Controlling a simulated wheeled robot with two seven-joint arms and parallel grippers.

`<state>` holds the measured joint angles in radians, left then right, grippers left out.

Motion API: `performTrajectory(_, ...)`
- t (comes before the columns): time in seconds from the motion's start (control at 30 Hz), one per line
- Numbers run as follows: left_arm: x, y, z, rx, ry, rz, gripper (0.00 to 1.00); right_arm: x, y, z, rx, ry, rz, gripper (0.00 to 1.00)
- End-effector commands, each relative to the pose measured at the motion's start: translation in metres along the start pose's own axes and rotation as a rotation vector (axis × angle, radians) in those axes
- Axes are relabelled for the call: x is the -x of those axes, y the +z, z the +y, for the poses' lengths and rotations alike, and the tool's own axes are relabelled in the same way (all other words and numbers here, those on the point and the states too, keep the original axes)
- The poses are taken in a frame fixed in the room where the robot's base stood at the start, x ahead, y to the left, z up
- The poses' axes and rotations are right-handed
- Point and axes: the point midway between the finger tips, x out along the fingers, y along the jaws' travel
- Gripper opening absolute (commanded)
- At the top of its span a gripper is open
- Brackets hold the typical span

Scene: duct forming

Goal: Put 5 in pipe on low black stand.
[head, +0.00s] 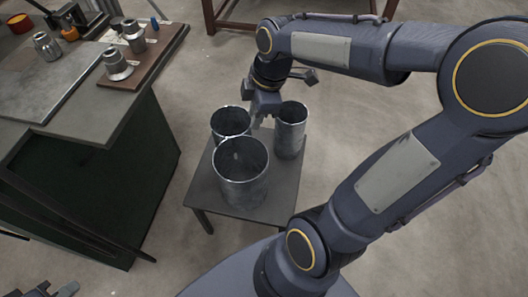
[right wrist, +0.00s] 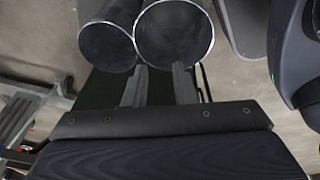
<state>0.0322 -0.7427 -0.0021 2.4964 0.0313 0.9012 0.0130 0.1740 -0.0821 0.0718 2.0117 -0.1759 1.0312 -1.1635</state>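Three open-topped grey metal pipes stand upright on the low black stand (head: 269,207). The widest pipe (head: 240,180) is at the front; a narrower pipe (head: 229,121) is behind it to the left, and a slim tall pipe (head: 290,132) is behind to the right. No size marks can be read, so I cannot tell which is the 5 in pipe. My right gripper (head: 265,114) is beside the rims of the back pipes. In the right wrist view its fingers (right wrist: 160,86) are apart, with nothing seen between them, near two pipe rims. My left gripper (head: 45,291) is partly cut off at the bottom left.
A dark workbench (head: 100,125) stands left of the stand, holding a metal plate (head: 55,82) and several metal fittings on a brown board (head: 148,58). A reddish-brown frame (head: 235,22) stands at the back. Bare concrete floor lies around the stand.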

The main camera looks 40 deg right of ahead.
Motion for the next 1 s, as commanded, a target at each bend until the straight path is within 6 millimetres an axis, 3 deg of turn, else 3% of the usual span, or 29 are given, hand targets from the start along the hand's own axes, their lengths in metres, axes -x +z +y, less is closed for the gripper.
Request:
performTrajectory(0.03,0.000,0.000,0.000,0.000,0.000,0.000,0.00,0.013,0.000,-0.025,-0.177,0.041,0.045,0.24)
performTrajectory(0.2,0.000,0.000,0.000,0.000,0.000,0.000,0.00,0.023,-0.001,-0.091,-0.754,0.073,0.222,0.24)
performTrajectory(0.4,0.000,0.000,0.000,0.000,0.000,0.000,0.00,0.017,-0.003,-0.131,-1.147,0.025,0.365,0.24)
performTrajectory(0.8,0.001,0.000,0.000,0.000,0.000,0.000,0.00,0.015,-0.004,-0.138,-1.231,0.007,0.391,0.24)
performTrajectory(1.0,0.024,-0.012,0.011,0.000,0.000,0.000,0.00,0.042,-0.010,-0.136,-1.229,0.008,0.390,0.24)
